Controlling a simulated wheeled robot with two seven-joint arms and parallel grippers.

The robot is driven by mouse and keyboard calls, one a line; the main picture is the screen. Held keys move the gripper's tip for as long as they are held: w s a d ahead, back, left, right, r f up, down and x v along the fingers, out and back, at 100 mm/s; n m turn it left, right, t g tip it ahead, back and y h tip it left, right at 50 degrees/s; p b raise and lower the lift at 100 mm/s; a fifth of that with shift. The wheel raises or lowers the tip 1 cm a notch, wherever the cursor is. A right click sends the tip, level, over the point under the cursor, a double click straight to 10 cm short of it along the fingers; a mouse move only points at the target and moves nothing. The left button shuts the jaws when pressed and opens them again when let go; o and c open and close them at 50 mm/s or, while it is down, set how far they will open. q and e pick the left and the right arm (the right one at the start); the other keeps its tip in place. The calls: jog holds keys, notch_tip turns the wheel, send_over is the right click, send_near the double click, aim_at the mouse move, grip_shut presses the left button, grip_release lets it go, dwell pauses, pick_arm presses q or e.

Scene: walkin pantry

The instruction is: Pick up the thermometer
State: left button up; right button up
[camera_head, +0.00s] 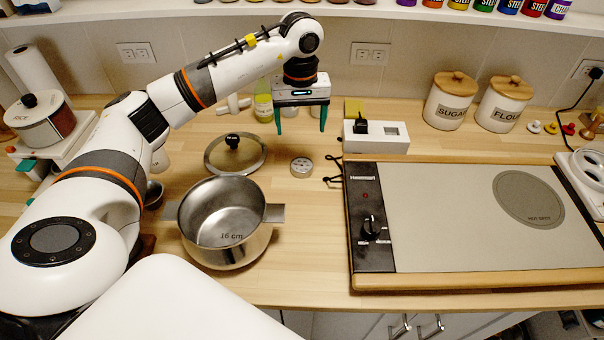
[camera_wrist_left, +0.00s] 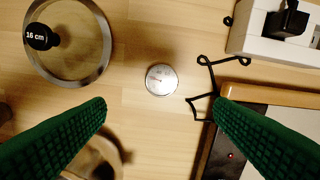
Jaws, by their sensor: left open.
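The thermometer (camera_head: 301,168) is a small round dial with a silvery rim, lying on the wooden counter between the pot lid and the hot plate. In the left wrist view the thermometer (camera_wrist_left: 161,79) lies face up, a little beyond and between the two green fingertips. My left gripper (camera_head: 301,128) is open and empty, pointing down above the counter, with its fingers apart and not touching the thermometer. The fingers also show in the left wrist view (camera_wrist_left: 160,108). My right gripper does not show.
A glass lid (camera_head: 235,155) and a steel pot (camera_head: 226,222) stand to the left. A hot plate (camera_head: 455,218) fills the right, with a black cord (camera_head: 334,171) near the thermometer. A white socket box (camera_head: 376,137) and canisters (camera_head: 450,101) stand behind.

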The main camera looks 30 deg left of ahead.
pick_arm(q)
jog(key=p, duration=0.2)
send_over(302, 164)
jog(key=f, duration=0.7)
jog(key=shift+s, duration=0.2)
jog(key=shift+f+p, duration=0.35)
jog(key=shift+f, duration=0.15)
notch_tip(302, 164, down, 4)
jog(key=shift+w+r+p, duration=0.15)
jog(key=shift+r+p, duration=0.05)
jog(key=shift+p, duration=0.65)
jog(key=shift+f, duration=0.45)
jog(key=shift+c, duration=0.4)
jog(key=c, duration=1)
